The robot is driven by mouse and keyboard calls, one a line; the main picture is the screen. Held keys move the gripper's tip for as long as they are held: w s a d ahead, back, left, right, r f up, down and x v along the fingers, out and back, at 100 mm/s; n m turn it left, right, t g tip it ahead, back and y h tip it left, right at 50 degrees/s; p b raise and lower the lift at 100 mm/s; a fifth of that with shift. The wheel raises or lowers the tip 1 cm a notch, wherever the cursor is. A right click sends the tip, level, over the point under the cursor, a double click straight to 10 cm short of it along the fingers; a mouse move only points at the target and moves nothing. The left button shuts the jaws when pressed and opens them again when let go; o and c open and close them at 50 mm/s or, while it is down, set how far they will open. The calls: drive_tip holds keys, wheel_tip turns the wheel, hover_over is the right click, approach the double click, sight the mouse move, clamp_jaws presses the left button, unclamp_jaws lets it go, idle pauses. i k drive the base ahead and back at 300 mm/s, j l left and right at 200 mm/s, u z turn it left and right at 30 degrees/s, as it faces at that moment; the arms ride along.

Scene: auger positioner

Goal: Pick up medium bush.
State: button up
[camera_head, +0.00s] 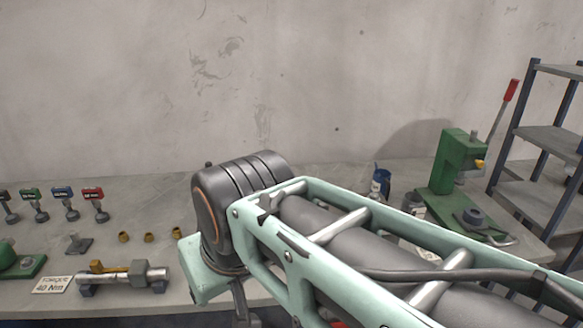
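Three small brass bushes stand in a row on the grey bench: a left one (124,237), a middle one (149,238) and a right one (176,233). They look close in size, so I cannot tell for sure from size which is the medium bush. All three stand free on the bench, left of my arm. My arm's mint-green link and dark joint fill the centre and lower right. My gripper's fingers do not show in this view.
A metal shaft assembly (150,277) and a "Target 40 Nm" card (52,284) lie at the front left. Several colour-tagged tools, including a red-tagged one (93,194), stand behind. A green press (453,175), blue bottle (380,183) and shelf rack (548,135) are right.

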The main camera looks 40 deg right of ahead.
sight(123, 236)
drive_tip(key=z, duration=2.85)
drive_tip(key=u, duration=2.6)
drive_tip(key=i+j+u, duration=0.1)
drive_tip(key=u, duration=0.35)
drive_tip(key=i+j+z, duration=0.2)
drive_tip(key=i, duration=0.25)
drive_tip(key=i+j+z, duration=0.2)
drive_tip(key=i, duration=0.3)
drive_tip(key=l, duration=0.1)
